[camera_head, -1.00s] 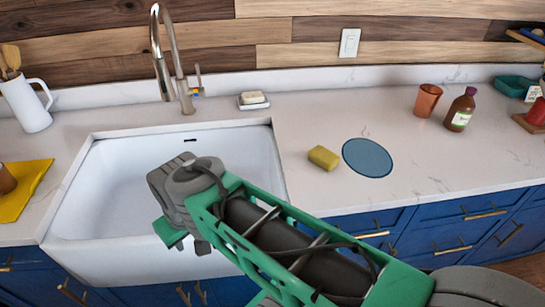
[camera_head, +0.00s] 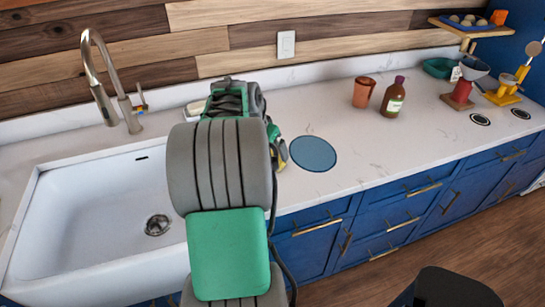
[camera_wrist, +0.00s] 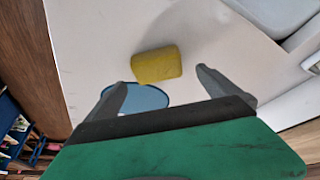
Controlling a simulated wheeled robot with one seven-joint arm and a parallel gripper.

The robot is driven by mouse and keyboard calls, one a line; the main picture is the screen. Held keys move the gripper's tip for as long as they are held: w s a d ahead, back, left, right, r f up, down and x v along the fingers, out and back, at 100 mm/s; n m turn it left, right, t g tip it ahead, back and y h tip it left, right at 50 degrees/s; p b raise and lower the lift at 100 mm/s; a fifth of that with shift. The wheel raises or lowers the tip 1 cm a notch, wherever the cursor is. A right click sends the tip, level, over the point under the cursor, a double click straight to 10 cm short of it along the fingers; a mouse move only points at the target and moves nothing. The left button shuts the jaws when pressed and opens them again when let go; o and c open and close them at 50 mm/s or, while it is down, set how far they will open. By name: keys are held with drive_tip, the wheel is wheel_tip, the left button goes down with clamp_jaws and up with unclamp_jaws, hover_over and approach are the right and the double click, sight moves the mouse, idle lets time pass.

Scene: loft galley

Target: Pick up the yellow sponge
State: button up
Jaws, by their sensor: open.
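The yellow sponge (camera_wrist: 157,64) lies on the white countertop in the wrist view, ahead of my gripper (camera_wrist: 162,80) and roughly centred between its two fingers. The fingers are spread apart and nothing is between them at the tips. In the head view my arm covers most of the counter spot beside the sink. Only a small yellow patch of the sponge (camera_head: 281,155) shows at the arm's right edge. My gripper's fingers are mostly hidden there behind my own wrist.
A blue round mat (camera_head: 313,154) lies just right of the sponge. An orange cup (camera_head: 363,92) and a brown bottle (camera_head: 393,98) stand further back. The white sink (camera_head: 90,215) opens to the left, with a tall faucet (camera_head: 107,85) behind it.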

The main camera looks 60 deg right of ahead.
sight(273, 155)
drive_tip(key=p+x, duration=0.1)
drive_tip(key=x, duration=0.4)
drive_tip(key=shift+s+d+f+p, duration=0.15)
drive_tip(key=shift+s+f+p, duration=0.05)
drive_tip(key=shift+f+p, duration=0.15)
drive_tip(key=c, duration=1.3)
drive_tip(key=shift+r, duration=0.15)
drive_tip(key=shift+r+b, duration=0.25)
drive_tip(key=shift+b, duration=0.05)
wheel_tip(273, 155, up, 3)
drive_tip(key=shift+w+f+b, duration=0.1)
drive_tip(key=shift+f+b, duration=0.15)
drive_tip(key=shift+b, duration=0.4)
drive_tip(key=w+a+r+b, duration=0.1)
drive_tip(key=a+r+b, duration=0.1)
drive_tip(key=a+r, duration=0.7)
drive_tip(key=a, duration=0.5)
drive_tip(key=shift+w+r+b, duration=0.4)
